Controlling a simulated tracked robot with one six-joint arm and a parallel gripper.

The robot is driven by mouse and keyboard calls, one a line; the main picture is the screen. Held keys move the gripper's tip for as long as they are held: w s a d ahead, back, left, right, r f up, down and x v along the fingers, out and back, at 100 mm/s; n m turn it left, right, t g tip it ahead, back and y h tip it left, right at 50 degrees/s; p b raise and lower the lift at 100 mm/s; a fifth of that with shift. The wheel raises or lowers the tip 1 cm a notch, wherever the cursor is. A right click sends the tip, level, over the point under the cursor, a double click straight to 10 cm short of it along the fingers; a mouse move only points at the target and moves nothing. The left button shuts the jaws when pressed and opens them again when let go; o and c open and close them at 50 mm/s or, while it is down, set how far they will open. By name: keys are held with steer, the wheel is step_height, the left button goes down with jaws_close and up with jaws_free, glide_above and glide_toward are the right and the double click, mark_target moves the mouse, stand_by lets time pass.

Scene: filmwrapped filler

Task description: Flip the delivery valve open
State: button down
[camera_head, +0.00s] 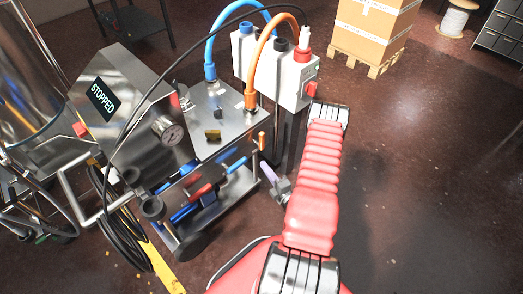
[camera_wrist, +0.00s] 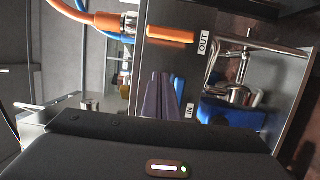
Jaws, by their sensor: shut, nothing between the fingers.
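The filler's side carries an orange valve handle (camera_wrist: 168,34) next to an OUT label (camera_wrist: 203,43). I take this to be the delivery valve. In the head view the orange handle (camera_head: 262,140) stands at the machine's right edge. A blue handle (camera_wrist: 232,112) lies near an IN label (camera_wrist: 190,111), and it also shows in the head view (camera_head: 237,165). My gripper (camera_wrist: 162,76) has purple fingers, shut and empty. They point toward the panel, below the orange handle in the wrist view, with a visible gap. My gripper (camera_head: 264,164) is just below the orange handle in the head view.
An orange hose (camera_wrist: 85,15) runs close above the panel. A white box (camera_head: 288,75) with plugs stands behind. A carton (camera_head: 370,28) on a pallet is farther back. Floor at right is clear.

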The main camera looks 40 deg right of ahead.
mark_target(261, 146)
steer(key=shift+w+d, duration=1)
steer(key=shift+w, duration=0.65)
steer(key=shift+w+d, duration=1.05)
steer(key=shift+w, duration=0.6)
steer(key=shift+w+d, duration=1)
steer(key=shift+w, duration=0.65)
steer(key=shift+w, duration=0.1)
steer(key=shift+r, duration=0.1)
